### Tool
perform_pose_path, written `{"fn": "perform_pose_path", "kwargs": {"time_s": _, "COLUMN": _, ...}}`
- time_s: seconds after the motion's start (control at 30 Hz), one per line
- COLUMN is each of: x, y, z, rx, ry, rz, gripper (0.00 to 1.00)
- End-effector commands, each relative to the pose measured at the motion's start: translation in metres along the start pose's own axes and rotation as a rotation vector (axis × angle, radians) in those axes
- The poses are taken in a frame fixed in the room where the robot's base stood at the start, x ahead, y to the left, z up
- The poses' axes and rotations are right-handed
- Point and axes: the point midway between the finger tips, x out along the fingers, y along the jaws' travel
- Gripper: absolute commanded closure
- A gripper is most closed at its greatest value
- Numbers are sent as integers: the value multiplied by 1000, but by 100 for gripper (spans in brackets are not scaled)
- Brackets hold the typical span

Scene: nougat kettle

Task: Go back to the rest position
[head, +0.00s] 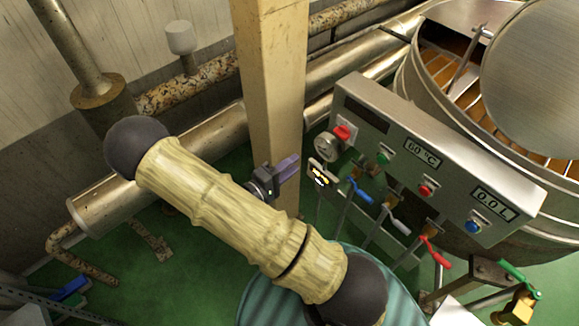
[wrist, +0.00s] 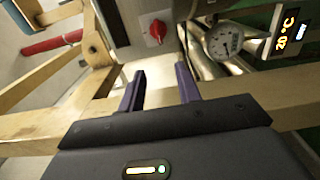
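My gripper (head: 288,168) shows in the middle of the head view, at the end of my wood-textured arm, in front of the beige post and left of the control panel. In the wrist view my gripper (wrist: 160,88) has its two purple fingers apart, with nothing between them. The steel control panel (head: 420,150) carries a red knob (head: 342,132), a round gauge (head: 325,147), displays reading 60 °C and 0.0 L, and several coloured buttons. The red knob (wrist: 157,30) and the gauge (wrist: 223,40) also show in the wrist view, beyond the fingertips.
A beige post (head: 272,90) stands close behind my gripper. Valves with blue (head: 360,190), white and red (head: 436,253) handles sit below the panel. The large kettle (head: 440,70) is at the upper right. Pipes run along the left wall.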

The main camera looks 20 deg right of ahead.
Motion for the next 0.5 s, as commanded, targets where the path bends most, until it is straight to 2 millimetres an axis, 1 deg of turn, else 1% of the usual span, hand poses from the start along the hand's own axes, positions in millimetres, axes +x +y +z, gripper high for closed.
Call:
{"fn": "perform_pose_path", "kwargs": {"time_s": 0.37, "x": 1, "y": 0, "z": 0, "rx": 1, "ry": 0, "rz": -1, "gripper": 66}}
{"fn": "perform_pose_path", "kwargs": {"time_s": 0.5, "x": 3, "y": -1, "z": -6, "rx": 41, "ry": 15, "rz": -61, "gripper": 66}}
